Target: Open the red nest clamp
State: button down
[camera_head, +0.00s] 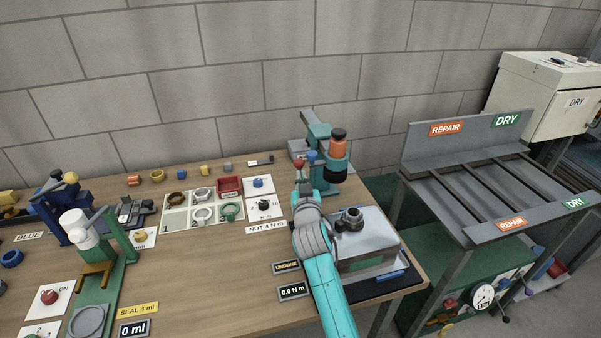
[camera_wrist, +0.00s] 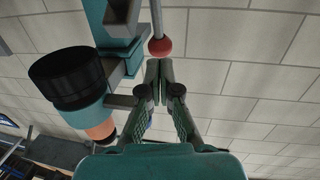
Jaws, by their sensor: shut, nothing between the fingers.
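A red ball knob (camera_head: 299,163) on a thin lever shows at the teal machine (camera_head: 326,172) near the wall. In the wrist view the red knob (camera_wrist: 160,47) is at the end of a grey rod that comes down from the top edge. My gripper (camera_wrist: 160,66) is shut and empty, its fingertips pointing at the knob from just below it in the picture. I cannot tell whether they touch. In the head view my gripper (camera_head: 301,181) is small beside the machine, and the clamp's base is hidden behind my arm.
A blue knob (camera_head: 311,155) sits close to the red one. The machine's black and orange head (camera_wrist: 70,78) is close on the left of my gripper. A grey fixture (camera_head: 365,232) with a dark part (camera_head: 351,219) stands right of my arm. Label cards and a parts tray (camera_head: 178,223) lie left.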

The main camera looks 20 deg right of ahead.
aim_at(298, 168)
jog(key=shift+w+d, duration=0.15)
jog(key=shift+w, duration=0.7)
jog(key=shift+w+d, duration=0.15)
jog(key=shift+w, duration=0.65)
jog(key=shift+w+g, duration=0.5)
jog(key=shift+w, duration=0.05)
jog(key=w, duration=0.2)
jog(key=shift+w+f+g, duration=0.3)
jog(key=shift+f, duration=0.05)
jog(key=shift+w+f, duration=0.1)
jog(key=shift+w, duration=0.25)
